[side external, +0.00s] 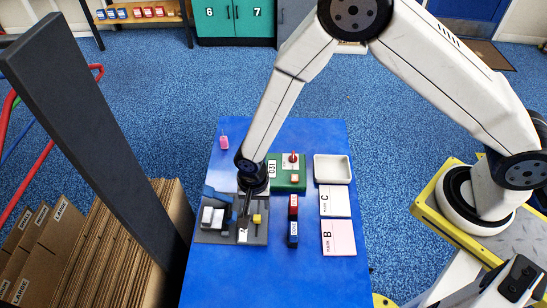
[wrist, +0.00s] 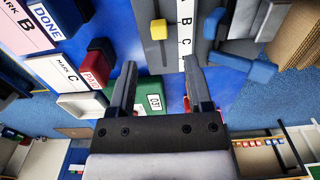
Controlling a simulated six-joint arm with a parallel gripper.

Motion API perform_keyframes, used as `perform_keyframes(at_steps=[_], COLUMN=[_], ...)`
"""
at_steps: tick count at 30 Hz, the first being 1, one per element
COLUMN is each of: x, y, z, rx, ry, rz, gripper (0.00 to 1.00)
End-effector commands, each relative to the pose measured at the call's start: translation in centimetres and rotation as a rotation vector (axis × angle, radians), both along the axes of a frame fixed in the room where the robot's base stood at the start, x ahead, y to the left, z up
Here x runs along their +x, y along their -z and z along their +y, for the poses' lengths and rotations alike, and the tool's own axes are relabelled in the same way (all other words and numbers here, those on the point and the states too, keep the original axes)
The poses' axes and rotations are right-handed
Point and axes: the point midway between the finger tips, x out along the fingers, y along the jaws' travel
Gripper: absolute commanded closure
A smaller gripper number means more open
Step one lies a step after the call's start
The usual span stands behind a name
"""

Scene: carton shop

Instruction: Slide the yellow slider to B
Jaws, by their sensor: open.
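The yellow slider (side external: 257,218) is a small knob on the grey plate at the near left of the blue table. In the wrist view the yellow slider (wrist: 158,29) stands on a dark post beside a white strip (wrist: 186,35) lettered A, B, C. It appears alongside the B to C part, but its exact mark cannot be told. My gripper (wrist: 160,64) is open and empty, its fingers apart, with the slider ahead of the gap between them and untouched. In the side view my gripper (side external: 247,205) is low over the plate, and its fingers are partly hidden by my arm.
A blue-handled device (side external: 218,205) with a white block stands on the plate's left. A green box (side external: 288,184) with a red knob is behind. Red (side external: 293,200) and blue (side external: 293,228) blocks, a white tray (side external: 332,170) and cards C (side external: 335,202) and B (side external: 338,238) lie right.

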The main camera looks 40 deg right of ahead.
Motion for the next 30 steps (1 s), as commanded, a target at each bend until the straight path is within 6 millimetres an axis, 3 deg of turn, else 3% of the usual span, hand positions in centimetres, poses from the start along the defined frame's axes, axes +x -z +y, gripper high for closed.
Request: perform_keyframes(at_steps=[6, 20, 26, 30], x=[-0.1, 0.0, 0.4, 0.8], y=[-1.2, -1.5, -3.1, -5.4], z=[0.0, -0.2, -1.4, -3.4], rx=[-0.001, 0.001, 0.007, 0.013], ry=[0.0, -0.004, -0.044, -0.108], rz=[0.001, -0.001, -0.014, -0.033], gripper=[0.35, 0.35, 0.35, 0.35])
